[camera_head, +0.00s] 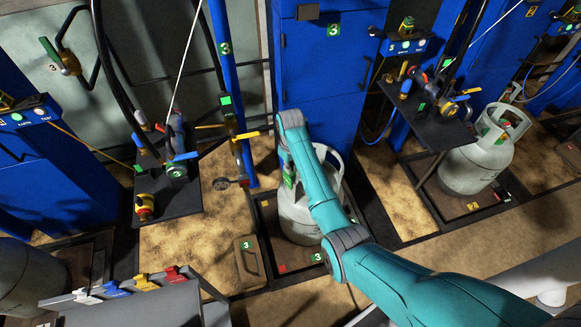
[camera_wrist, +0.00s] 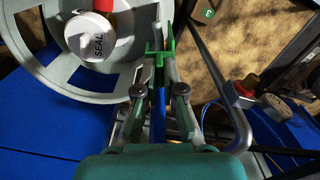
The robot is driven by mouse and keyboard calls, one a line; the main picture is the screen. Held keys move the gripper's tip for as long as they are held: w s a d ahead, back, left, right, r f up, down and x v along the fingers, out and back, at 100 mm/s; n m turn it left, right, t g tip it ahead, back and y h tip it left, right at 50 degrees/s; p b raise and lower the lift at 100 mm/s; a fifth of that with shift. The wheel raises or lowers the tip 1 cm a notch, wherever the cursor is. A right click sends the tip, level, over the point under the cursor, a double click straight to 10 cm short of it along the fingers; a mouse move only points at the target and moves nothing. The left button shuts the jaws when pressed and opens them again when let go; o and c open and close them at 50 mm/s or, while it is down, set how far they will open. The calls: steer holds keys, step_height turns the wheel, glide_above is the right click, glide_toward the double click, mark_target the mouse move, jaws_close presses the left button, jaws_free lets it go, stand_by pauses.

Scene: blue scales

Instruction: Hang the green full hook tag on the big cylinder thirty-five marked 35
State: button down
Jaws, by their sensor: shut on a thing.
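The green hook tag (camera_wrist: 152,58) is between my fingertips in the wrist view, its green top showing just past them. My gripper (camera_wrist: 160,84) is shut on it. A grey gas cylinder (camera_head: 297,220) stands on the middle scale below my arm in the head view. In the wrist view its round collar (camera_wrist: 55,85) and white cap marked SEAL (camera_wrist: 90,37) are left of the tag. The tag is close beside the collar; I cannot tell if they touch. My arm hides part of the cylinder in the head view. No 35 is readable.
Another grey cylinder (camera_head: 470,170) stands on the right scale. A grey rack at the lower left holds white, blue, yellow and red tags (camera_head: 176,274). A black shelf with valves (camera_head: 168,195) is left of the cylinder, and another (camera_head: 425,115) is right. A blue post (camera_head: 226,80) stands close left.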

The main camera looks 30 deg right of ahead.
steer(key=shift+f, duration=1.05)
steer(key=shift+f, duration=0.4)
steer(key=shift+f, duration=0.6)
steer(key=c, duration=1.2)
jaws_free()
steer(key=shift+r, duration=0.1)
steer(key=shift+r, duration=3.7)
steer(key=shift+s, duration=0.1)
